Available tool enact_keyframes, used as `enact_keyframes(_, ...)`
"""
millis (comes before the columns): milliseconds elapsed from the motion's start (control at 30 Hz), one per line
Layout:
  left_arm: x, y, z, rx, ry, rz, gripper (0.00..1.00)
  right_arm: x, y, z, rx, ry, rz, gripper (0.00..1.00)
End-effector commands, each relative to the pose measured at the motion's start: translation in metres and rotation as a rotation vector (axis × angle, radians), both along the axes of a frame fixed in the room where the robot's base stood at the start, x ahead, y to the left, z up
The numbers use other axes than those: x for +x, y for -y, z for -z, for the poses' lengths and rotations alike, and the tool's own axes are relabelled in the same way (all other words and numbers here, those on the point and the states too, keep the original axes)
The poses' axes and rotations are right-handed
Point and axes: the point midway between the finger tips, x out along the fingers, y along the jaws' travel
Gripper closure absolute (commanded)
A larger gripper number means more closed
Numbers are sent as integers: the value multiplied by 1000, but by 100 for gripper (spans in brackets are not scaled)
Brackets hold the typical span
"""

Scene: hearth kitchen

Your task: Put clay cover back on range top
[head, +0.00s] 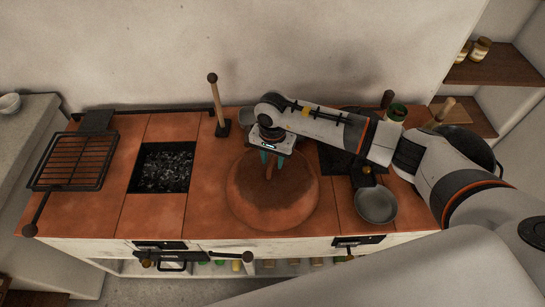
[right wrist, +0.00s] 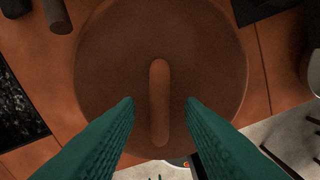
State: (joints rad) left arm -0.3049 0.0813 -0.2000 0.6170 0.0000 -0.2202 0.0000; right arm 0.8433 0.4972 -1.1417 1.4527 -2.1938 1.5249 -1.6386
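The clay cover (head: 272,210) is a round, reddish-brown dome near the middle of the tiled range top (head: 210,185). It also fills much of the right wrist view (right wrist: 110,60), with its bar handle (right wrist: 159,85) across the middle. My right gripper (head: 270,160) points down over the cover's handle. In the right wrist view its two green fingers (right wrist: 160,103) are apart, one on each side of the handle, with a visible gap to it on both sides. What lies under the cover is hidden. My left gripper is not in view.
A pit of dark coals (head: 163,168) and a wire grill rack (head: 75,160) are to the left. An upright wooden-handled tool (head: 217,105) stands behind the cover. A small grey pan (head: 375,204) sits to the right. Shelves with jars (head: 480,48) are at upper right.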

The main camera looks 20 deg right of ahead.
Motion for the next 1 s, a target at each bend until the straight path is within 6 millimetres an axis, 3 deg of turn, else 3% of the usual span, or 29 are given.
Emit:
enact_keyframes(367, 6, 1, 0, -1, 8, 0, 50, 1, 0, -7, 1, 3, 0, 65)
enact_keyframes(800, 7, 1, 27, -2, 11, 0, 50, 1, 0, -93, 0, 5, 0, 65)
enact_keyframes(1000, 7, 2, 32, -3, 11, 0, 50, 0, 0, -116, -1, 1, 0, 65)
